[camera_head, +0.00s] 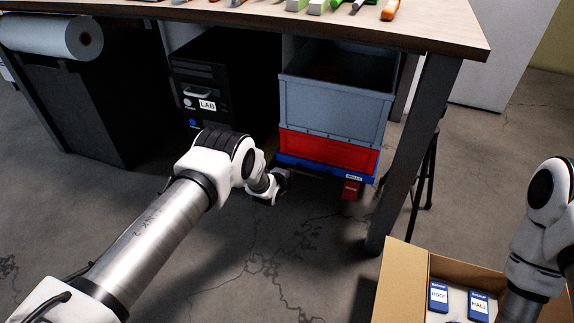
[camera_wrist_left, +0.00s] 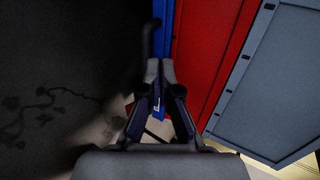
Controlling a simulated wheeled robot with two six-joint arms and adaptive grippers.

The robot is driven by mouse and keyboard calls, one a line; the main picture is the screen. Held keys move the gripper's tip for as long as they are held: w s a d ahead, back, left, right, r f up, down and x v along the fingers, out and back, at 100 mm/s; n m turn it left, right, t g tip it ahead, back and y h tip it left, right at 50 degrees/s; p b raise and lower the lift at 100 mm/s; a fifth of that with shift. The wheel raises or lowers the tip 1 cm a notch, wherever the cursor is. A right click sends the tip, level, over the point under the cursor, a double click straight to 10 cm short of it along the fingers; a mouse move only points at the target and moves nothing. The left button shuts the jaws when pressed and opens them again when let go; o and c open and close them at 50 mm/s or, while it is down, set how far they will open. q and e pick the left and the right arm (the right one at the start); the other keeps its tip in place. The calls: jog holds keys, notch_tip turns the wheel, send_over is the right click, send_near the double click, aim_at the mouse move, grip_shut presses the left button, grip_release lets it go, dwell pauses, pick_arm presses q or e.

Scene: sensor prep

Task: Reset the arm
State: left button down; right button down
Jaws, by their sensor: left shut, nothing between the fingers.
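My left arm reaches in from the left in the head view, and its gripper (camera_head: 283,180) is low in front of the crate stack under the table. In the left wrist view the left gripper (camera_wrist_left: 160,68) is shut, with nothing between its fingers. Its fingertips are near a blue dolly (camera_wrist_left: 165,35) under a red crate (camera_wrist_left: 205,45); I cannot tell whether they touch. My right arm shows at the right edge over a cardboard box, with its gripper out of view.
A grey crate (camera_head: 335,105) sits on the red crate (camera_head: 330,150) and blue dolly (camera_head: 325,172). A black computer labelled LAB (camera_head: 215,85) stands left. The table (camera_head: 250,22) overhangs; its leg (camera_head: 412,150) is right. The cardboard box (camera_head: 400,285) holds blue cartons.

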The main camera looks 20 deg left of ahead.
pick_arm(q)
notch_tip(320, 180, up, 5)
jog(key=p, duration=0.3)
jog(key=s+a+r+n+g+p, duration=0.15)
jog(key=s+n+g, duration=0.55)
jog(key=s, duration=1.9)
jog(key=s+r+n+g+p, duration=0.1)
jog(key=s+n+g+p, duration=0.6)
jog(key=s, duration=1.9)
notch_tip(320, 180, up, 37)
jog(key=n+t+p, duration=0.2)
jog(key=n+p, duration=0.2)
jog(key=p, duration=3)
jog(key=shift+w+r+n, duration=0.15)
jog(key=shift+w+n, duration=0.15)
jog(key=shift+n, duration=0.1)
